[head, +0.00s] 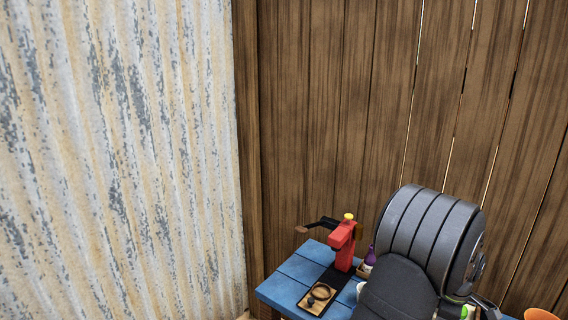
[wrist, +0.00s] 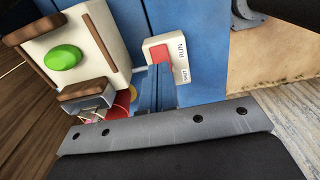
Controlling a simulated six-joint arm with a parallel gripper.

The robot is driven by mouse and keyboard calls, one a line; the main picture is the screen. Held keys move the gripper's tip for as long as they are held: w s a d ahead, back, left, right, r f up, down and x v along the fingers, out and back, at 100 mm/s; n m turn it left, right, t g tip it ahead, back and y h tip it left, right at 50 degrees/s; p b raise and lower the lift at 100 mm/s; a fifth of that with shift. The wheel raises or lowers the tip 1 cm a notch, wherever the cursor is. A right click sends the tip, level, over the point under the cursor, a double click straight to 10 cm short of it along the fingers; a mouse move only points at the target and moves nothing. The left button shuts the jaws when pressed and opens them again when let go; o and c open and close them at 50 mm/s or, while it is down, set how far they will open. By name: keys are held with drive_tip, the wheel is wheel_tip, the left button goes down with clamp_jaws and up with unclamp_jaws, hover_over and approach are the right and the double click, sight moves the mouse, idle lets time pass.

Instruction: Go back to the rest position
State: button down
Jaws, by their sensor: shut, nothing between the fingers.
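My gripper shows in the wrist view as a grey bolted plate with a dark body (wrist: 165,128) across the bottom. In the head view my dark grey arm rises at the lower right and hides much of the table (head: 285,292); the gripper itself cannot be made out there.
A red stand (head: 343,245) with a dark lever and a wooden tray (head: 318,300) are left of my arm. A purple bottle (head: 370,258) is close beside it. An orange thing (head: 540,314) is at right. The wrist view shows a switch box (wrist: 173,60) and a cream stand (wrist: 75,35).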

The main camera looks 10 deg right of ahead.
wheel_tip(320, 180, up, 11)
drive_tip(key=w+a+g, duration=0.1)
drive_tip(key=w+a, duration=0.1)
drive_tip(key=shift+w+a+h, duration=0.25)
drive_tip(key=shift+h, duration=0.15)
drive_tip(key=shift+f, duration=0.1)
drive_tip(key=s+a+r+m+t+h, duration=0.1)
drive_tip(key=s+a+r+m, duration=0.25)
drive_tip(key=a, duration=0.75)
drive_tip(key=s+a+r+m+t, duration=0.2)
drive_tip(key=a+r+m, duration=0.15)
drive_tip(key=a, duration=0.65)
drive_tip(key=s+a+f+m+t, duration=0.1)
drive_tip(key=s+a+f+m, duration=0.2)
drive_tip(key=s+a, duration=0.3)
drive_tip(key=s+a+f+m+t, duration=0.2)
drive_tip(key=s+a, duration=0.4)
drive_tip(key=a, duration=0.5)
wheel_tip(320, 180, down, 3)
drive_tip(key=shift+s+a+r+m, duration=0.2)
drive_tip(key=shift+a+m, duration=0.1)
drive_tip(key=shift+m, duration=0.6)
